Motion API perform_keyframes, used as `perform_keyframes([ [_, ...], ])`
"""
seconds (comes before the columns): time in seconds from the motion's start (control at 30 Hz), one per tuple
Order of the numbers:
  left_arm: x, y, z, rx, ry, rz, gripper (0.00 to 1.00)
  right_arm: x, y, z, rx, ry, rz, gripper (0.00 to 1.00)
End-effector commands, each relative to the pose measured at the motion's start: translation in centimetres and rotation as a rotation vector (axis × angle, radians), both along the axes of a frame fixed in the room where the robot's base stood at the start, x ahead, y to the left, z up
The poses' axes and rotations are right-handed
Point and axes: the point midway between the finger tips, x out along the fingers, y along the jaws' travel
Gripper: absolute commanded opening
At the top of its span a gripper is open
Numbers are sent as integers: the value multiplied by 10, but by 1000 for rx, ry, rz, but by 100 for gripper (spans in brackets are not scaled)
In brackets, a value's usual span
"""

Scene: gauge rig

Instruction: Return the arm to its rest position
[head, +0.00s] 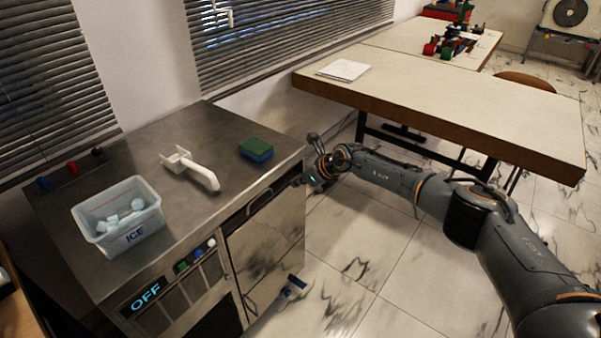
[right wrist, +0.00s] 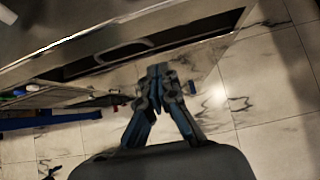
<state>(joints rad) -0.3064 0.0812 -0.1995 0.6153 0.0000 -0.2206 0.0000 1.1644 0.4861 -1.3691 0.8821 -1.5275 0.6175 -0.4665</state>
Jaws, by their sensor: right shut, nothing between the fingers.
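My right arm comes in from the right, and its gripper (head: 300,181) is beside the right edge of the steel ice machine (head: 222,132), below the level of its top. In the right wrist view the gripper (right wrist: 157,73) shows its two fingertips together with nothing between them, in front of the machine's steel front and a dark recess. I cannot tell whether it touches the machine.
On the machine's top are an ice bin (head: 118,217), a white scoop holder (head: 191,168) and a green-blue sponge (head: 256,150). A long table (head: 440,95) stands behind my right arm. Marble floor (head: 340,240) is open between them.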

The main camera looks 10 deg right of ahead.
Motion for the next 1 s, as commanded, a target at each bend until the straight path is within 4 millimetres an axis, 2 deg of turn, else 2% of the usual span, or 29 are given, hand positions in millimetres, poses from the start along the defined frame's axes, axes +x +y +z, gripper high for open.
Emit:
perform_keyframes([
  [0.03, 8, 0, 2, 0, -10, 0, 100, -1, -2, 8, -2, -3, 1, 0],
  [0.13, 18, -1, 3, -2, -25, 0, 100, -3, -3, 16, -1, 0, 1, 0],
  [0.3, 16, -1, 3, -2, -24, 0, 100, -5, -4, 20, 2, 4, -2, 0],
  [0.37, 14, -1, 3, -3, -21, 0, 100, -7, 0, 15, 24, 12, -10, 0],
  [0.47, 11, -1, 3, -2, -16, 0, 100, -16, 18, -6, 148, 62, -62, 0],
  [0.6, 8, -1, 3, -2, -12, 0, 100, -42, 53, -61, 501, 215, -271, 0],
  [0.67, 7, -1, 3, -2, -10, 0, 100, -56, 61, -90, 680, 299, -415, 0],
  [0.7, 6, -1, 3, -2, -10, 0, 100, -65, 61, -110, 791, 353, -522, 0],
  [0.77, 6, -1, 3, -2, -9, 0, 100, -83, 57, -145, 949, 438, -701, 0],
  [0.8, 6, -1, 3, -2, -9, 0, 100, -99, 51, -171, 1045, 494, -833, 0],
  [0.87, 6, -1, 4, -2, -9, 0, 100, -123, 39, -207, 1165, 563, -1021, 0],
  [0.9, 6, -2, 4, -2, -9, 0, 100, -140, 30, -231, 1227, 601, -1143, 0],
  [0.97, 6, -2, 4, -2, -9, 0, 100, -168, 17, -263, 1306, 651, -1314, 0],
  [1.0, 6, -2, 4, -3, -9, 0, 100, -189, 8, -285, 1347, 678, -1426, 0],
])
